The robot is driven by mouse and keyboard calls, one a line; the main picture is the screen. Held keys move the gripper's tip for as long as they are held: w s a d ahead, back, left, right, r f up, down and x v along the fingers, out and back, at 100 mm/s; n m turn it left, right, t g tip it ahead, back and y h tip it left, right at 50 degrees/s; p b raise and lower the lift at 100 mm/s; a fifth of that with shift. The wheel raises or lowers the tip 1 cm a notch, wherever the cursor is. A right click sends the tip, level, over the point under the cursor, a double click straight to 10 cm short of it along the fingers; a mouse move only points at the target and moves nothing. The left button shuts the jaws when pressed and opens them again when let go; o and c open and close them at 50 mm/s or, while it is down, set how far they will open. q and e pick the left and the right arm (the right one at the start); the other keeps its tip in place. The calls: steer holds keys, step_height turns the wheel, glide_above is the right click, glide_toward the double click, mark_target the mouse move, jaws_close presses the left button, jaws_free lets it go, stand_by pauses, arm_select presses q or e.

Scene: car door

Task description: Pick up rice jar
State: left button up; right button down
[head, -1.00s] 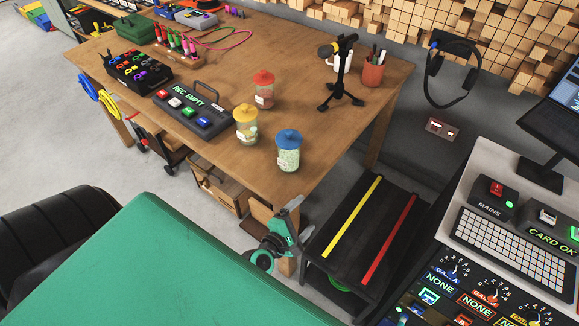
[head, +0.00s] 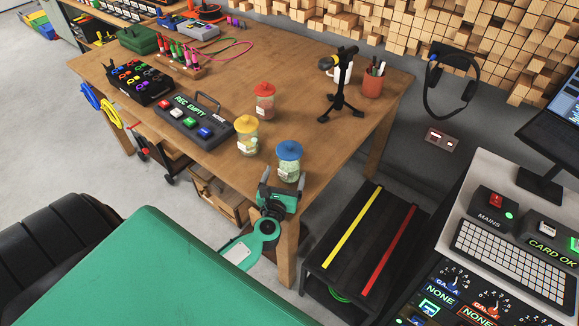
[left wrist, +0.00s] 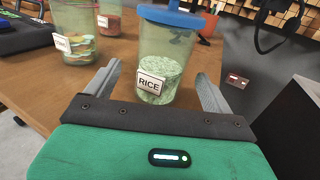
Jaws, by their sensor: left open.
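The rice jar (head: 289,165) is clear with a blue lid and pale green grains, upright near the table's front right corner. In the left wrist view the rice jar (left wrist: 165,62) shows its "RICE" label facing me. My left gripper (head: 282,184) is open at the near side of the jar. In the left wrist view its two fingers stand on either side of the jar's lower part, with the left gripper's opening (left wrist: 160,88) around it. Whether a finger touches the glass I cannot tell. My right gripper is not in view.
A yellow-lidded jar (head: 246,135) stands close on the left, and a red-lidded jar (head: 265,105) behind it. A recorder box (head: 193,120) lies further left. A microphone stand (head: 341,100) is behind right. A black bench (head: 365,240) stands right of the wooden table (head: 310,115).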

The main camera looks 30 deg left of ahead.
mark_target(287, 172)
arm_select(q)
steer(key=p+x, duration=0.1)
steer(key=x, duration=0.4)
steer(key=shift+w+d, duration=0.1)
steer(key=shift+d, duration=0.05)
steer(key=shift+w, duration=0.3)
steer(key=c, duration=1.5)
steer(key=shift+o, duration=0.2)
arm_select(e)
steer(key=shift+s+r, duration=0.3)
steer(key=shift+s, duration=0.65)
arm_select(q)
steer(key=shift+r, duration=0.1)
